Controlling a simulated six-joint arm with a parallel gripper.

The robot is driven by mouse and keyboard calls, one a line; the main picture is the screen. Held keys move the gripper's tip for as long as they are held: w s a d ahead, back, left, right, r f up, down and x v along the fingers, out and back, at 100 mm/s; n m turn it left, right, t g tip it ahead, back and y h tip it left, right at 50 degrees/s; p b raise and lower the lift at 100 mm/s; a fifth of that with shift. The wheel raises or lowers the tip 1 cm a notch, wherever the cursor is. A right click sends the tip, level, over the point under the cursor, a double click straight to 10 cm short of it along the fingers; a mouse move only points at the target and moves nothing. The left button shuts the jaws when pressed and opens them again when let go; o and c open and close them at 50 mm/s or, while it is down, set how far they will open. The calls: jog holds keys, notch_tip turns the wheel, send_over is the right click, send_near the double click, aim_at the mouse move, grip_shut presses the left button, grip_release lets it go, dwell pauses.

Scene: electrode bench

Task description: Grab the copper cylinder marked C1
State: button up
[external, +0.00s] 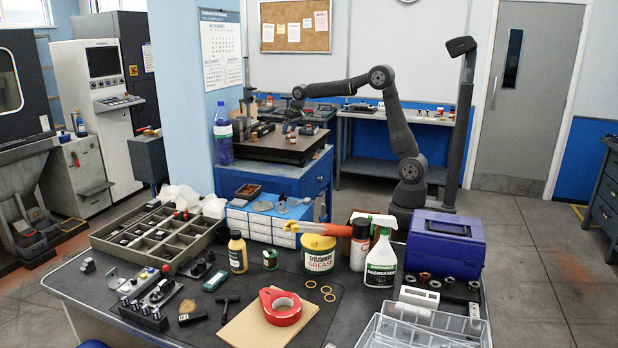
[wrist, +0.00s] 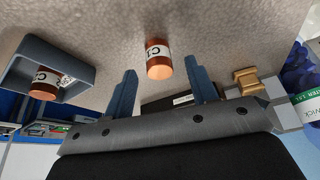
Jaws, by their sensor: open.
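In the wrist view, a copper cylinder (wrist: 158,70) with a white label that appears to read C1 stands on the grey speckled surface (wrist: 215,25). My gripper (wrist: 163,82) is open, with one blue finger to each side of this cylinder in the picture; no contact shows. A second copper cylinder (wrist: 44,90) sits in a blue-grey tray (wrist: 72,64) at the left; its label starts with C, the rest is unclear. In the external view, my gripper (external: 291,127) is low over the dark plate (external: 275,148) on the blue cabinet. The cylinders are too small to tell there.
In the wrist view, a brass spool-shaped piece (wrist: 248,80) is right of my gripper, near a bottle with a green label (wrist: 310,103). In the external view, a blue bottle (external: 222,140) stands at the plate's left. The front bench is crowded.

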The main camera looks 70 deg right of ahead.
jog(key=shift+x, duration=0.95)
grip_shut()
jog(key=shift+r, duration=0.1)
